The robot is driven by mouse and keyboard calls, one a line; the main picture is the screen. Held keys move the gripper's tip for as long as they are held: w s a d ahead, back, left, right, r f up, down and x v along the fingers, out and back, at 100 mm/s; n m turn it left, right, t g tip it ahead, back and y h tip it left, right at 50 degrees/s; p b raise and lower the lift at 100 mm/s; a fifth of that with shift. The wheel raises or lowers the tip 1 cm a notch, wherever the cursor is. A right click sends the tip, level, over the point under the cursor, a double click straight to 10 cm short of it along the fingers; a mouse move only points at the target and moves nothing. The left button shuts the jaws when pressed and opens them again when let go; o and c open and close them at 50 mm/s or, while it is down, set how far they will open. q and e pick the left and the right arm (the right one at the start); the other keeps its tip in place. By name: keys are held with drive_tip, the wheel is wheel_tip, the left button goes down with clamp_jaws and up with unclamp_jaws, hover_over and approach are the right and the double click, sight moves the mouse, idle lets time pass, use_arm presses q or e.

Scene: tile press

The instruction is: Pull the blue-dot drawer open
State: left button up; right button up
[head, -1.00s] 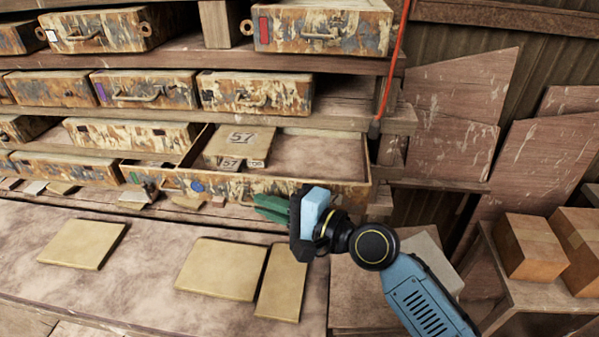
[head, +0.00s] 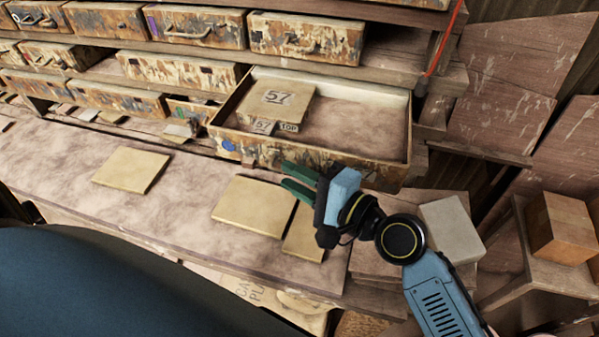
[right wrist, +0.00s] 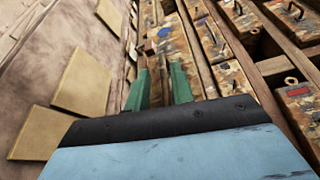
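The blue-dot drawer (head: 370,168) stands pulled out of the lower shelf in the head view, its inside open to view. Its blue dot (head: 229,145) is at the left of the front, and also shows in the right wrist view (right wrist: 164,32). A tile marked 57 (head: 270,97) lies inside at the left, with small labels by it. My right gripper (head: 294,180) is just in front of the drawer front, over the bench edge of the shelf. Its green fingers (right wrist: 160,88) are apart with nothing between them. The drawer's handle is not clear. My left gripper is not in view.
Plain tan tiles (head: 131,170) (head: 252,206) lie on the bench top (head: 60,165) before the drawers, one partly behind my right gripper. Other closed drawers (head: 305,37) fill the shelves above and left. A red rod (head: 443,40) hangs at the right. Boxes (head: 560,226) stand on the right.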

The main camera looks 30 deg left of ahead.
drive_tip(key=shift+o, duration=0.4)
drive_tip(key=shift+r, duration=0.1)
drive_tip(key=shift+w, duration=0.2)
drive_tip(key=s+d+r+b, duration=0.1)
drive_tip(key=s+d+b, duration=0.1)
drive_tip(key=d, duration=1.1)
drive_tip(key=shift+d, duration=0.15)
